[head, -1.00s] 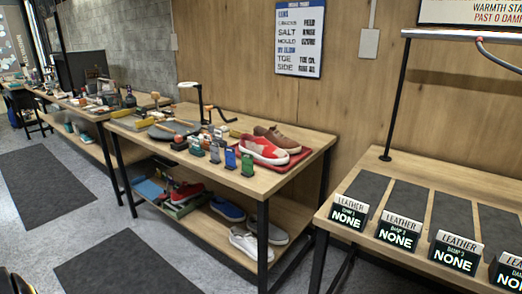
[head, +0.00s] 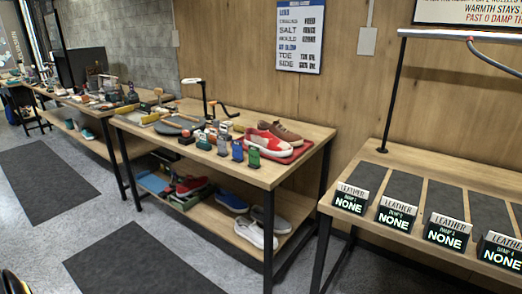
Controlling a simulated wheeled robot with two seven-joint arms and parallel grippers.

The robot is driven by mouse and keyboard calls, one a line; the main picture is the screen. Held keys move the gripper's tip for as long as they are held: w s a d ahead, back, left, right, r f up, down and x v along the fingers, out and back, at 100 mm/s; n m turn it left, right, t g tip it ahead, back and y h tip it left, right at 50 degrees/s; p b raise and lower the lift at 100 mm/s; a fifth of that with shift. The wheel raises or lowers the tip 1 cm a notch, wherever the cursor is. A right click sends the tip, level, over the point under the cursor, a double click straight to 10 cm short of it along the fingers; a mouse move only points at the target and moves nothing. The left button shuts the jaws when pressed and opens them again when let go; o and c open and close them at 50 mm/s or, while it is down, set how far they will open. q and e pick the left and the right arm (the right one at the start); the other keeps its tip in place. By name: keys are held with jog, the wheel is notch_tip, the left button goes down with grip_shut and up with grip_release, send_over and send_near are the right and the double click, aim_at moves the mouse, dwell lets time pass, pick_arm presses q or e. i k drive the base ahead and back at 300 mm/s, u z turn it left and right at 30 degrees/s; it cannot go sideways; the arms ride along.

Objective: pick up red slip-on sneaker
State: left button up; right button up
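A red sneaker with white parts (head: 266,141) sits on a red mat (head: 300,151) at the right end of the middle workbench, beside a brown shoe (head: 284,133). Another red shoe (head: 192,186) lies on the bench's lower shelf, at the left, by a green tray. I cannot tell from here which of the two is a slip-on. Neither gripper can be made out. Only a small dark piece with a yellow edge shows at the bottom left corner.
A second table (head: 335,212) with "NONE" signs stands at the right. The floor in front is open, with dark mats (head: 140,268).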

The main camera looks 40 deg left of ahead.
aim_at(269, 145)
jog(key=u, duration=1.5)
jog(key=i, duration=1.3)
jog(key=u, duration=0.15)
